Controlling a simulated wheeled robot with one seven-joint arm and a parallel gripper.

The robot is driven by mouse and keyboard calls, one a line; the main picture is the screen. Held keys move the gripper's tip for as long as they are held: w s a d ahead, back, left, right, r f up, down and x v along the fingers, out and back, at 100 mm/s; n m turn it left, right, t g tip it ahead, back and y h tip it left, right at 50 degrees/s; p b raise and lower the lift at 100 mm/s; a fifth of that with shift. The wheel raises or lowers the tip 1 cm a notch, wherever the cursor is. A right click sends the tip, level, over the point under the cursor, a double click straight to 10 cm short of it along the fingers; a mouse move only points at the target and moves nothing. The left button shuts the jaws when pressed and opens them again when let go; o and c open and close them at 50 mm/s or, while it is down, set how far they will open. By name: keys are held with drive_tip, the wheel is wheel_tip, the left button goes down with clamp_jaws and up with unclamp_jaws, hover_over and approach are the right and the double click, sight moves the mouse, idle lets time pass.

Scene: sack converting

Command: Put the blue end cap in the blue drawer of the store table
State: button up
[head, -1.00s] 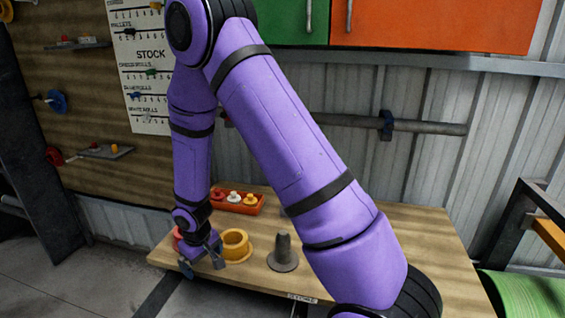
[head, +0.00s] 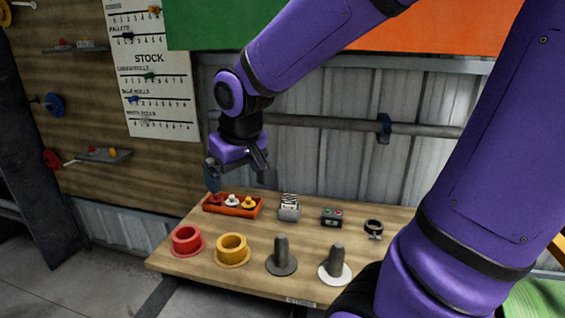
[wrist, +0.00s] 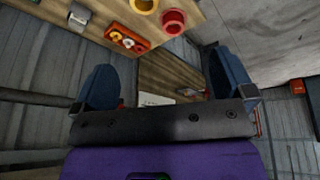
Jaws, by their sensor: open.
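My gripper (head: 240,175) hangs above the back left of the wooden table, just above the orange tray. In the wrist view its two dark blue fingers stand wide apart around the gripper's middle (wrist: 163,82), with nothing held between them. I cannot pick out a blue end cap on the table or in the tray. A blue disc (head: 54,105) sits on a peg on the left wall; I cannot tell whether it is an end cap. No blue drawer is in view.
The wooden table (head: 200,268) carries an orange tray (head: 232,213) with red, white and yellow pieces. Red (head: 187,240) and yellow (head: 231,248) flanged cups and two grey posts (head: 281,255) line its front. Small devices stand behind.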

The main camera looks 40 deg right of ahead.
drive_tip(key=s+r+t, duration=0.1)
drive_tip(key=s+r, duration=0.5)
drive_tip(key=s, duration=0.7)
drive_tip(key=shift+d+y, duration=0.2)
drive_tip(key=shift+y, duration=0.1)
drive_tip(key=shift+r, duration=0.1)
idle(0.4)
